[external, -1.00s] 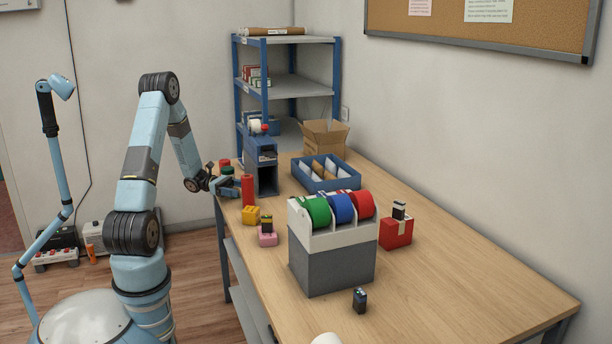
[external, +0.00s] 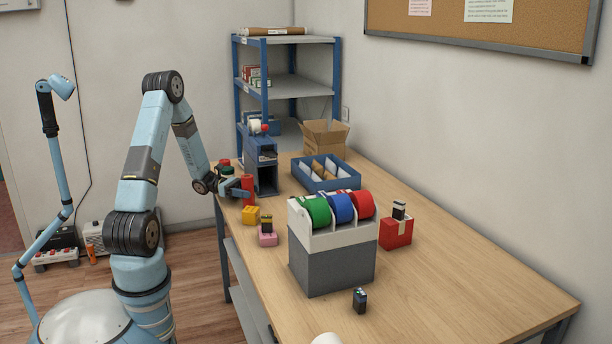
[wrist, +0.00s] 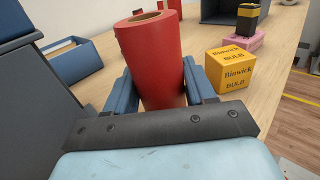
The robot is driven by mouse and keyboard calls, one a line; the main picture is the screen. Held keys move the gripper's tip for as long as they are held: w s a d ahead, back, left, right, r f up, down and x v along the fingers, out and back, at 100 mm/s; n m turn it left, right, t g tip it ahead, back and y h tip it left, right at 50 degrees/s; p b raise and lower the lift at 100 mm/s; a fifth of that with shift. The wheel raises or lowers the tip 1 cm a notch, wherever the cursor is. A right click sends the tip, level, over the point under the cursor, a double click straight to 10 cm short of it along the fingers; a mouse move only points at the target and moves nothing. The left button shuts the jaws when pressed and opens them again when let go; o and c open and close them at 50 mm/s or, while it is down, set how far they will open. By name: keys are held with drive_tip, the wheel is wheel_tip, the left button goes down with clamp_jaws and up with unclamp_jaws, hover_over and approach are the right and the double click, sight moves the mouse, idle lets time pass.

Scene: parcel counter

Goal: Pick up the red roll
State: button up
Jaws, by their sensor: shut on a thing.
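The red roll (external: 247,182) stands upright near the left edge of the table in the external view. In the wrist view the red roll (wrist: 152,60) fills the middle, with its hollow core at the top. My gripper (external: 244,194) is at the lower part of the roll. In the wrist view my gripper (wrist: 160,88) has one blue finger on each side of the roll and is shut on it. I see no clear gap under the roll.
A yellow bulb box (wrist: 230,68) stands close right of the roll, with a pink box (external: 267,240) near it. A blue-grey stand (external: 262,172) and a blue divided bin (external: 325,188) are nearby. A tape dispenser (external: 332,268) stands nearer the camera.

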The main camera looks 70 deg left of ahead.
drive_tip(key=c, duration=0.4)
